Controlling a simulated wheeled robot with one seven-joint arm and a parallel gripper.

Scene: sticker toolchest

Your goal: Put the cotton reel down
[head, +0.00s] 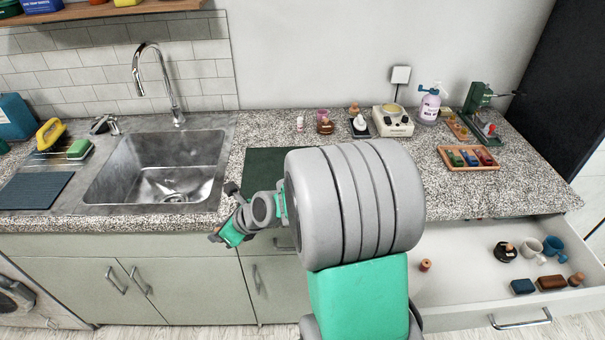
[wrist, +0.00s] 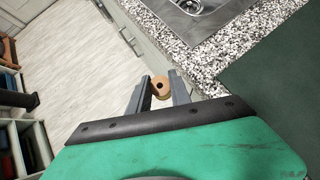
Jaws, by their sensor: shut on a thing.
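The cotton reel (wrist: 161,87) shows in the wrist view as a tan round end with a dark hole in its middle. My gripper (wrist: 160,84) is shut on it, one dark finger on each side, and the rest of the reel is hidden. In the head view my gripper (head: 228,235) hangs in front of the cabinet, just below the counter's front edge and left of my arm. The reel cannot be made out there.
A granite counter (head: 262,125) carries a sink (head: 160,170), a dark green mat (head: 265,165) and a wooden tray (head: 468,167). An open drawer (head: 460,290) at right holds a small brown piece (head: 425,265), mugs and blocks. Its left-middle floor is mostly clear.

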